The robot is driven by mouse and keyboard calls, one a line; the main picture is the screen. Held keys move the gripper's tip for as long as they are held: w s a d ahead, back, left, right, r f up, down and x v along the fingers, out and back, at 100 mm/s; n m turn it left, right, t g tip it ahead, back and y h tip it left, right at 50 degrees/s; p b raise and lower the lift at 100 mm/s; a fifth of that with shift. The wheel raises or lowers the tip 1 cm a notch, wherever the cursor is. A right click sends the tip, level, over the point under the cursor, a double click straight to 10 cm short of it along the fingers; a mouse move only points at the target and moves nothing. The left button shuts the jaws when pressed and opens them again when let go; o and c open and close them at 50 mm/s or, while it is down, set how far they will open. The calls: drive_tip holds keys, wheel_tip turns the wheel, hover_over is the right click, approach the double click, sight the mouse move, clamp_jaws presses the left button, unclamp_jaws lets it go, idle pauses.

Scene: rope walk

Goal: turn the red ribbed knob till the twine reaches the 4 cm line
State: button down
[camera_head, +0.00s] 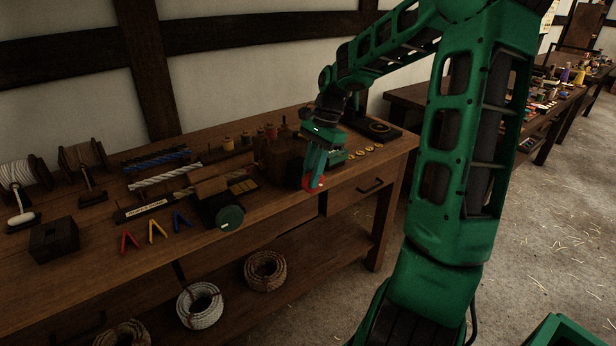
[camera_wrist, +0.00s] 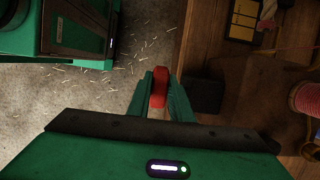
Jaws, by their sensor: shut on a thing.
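The red ribbed knob (camera_wrist: 159,88) sits between the two fingers of my gripper (camera_wrist: 160,92) in the wrist view, and the fingers are shut on it. In the head view, the red knob (camera_head: 317,183) shows at the fingertips of my gripper (camera_head: 314,178), at the front edge of the workbench. A dark block (camera_wrist: 204,95) stands just right of the knob in the wrist view. The twine and the 4 cm line cannot be made out in either view.
The wooden workbench (camera_head: 95,262) carries spools, rope samples and a dark green disc (camera_head: 230,217) left of my gripper. Red, yellow and blue V-shaped pieces (camera_head: 157,230) lie near its front. Rope coils (camera_head: 265,270) rest on the lower shelf. The straw-strewn floor in front is open.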

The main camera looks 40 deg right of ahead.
drive_tip(key=shift+w+d+r+y, duration=0.1)
drive_tip(key=shift+d+y, duration=0.15)
drive_tip(key=shift+y, duration=0.45)
drive_tip(key=shift+w+d+r+y, duration=0.1)
drive_tip(key=shift+d+y, duration=0.1)
drive_tip(key=shift+y, duration=0.5)
drive_tip(key=c, duration=1.6)
unclamp_jaws()
drive_tip(key=shift+f, duration=0.1)
drive_tip(key=shift+s, duration=0.1)
drive_tip(key=v, duration=1)
drive_tip(key=shift+d+r, duration=0.2)
drive_tip(key=shift+d, duration=0.05)
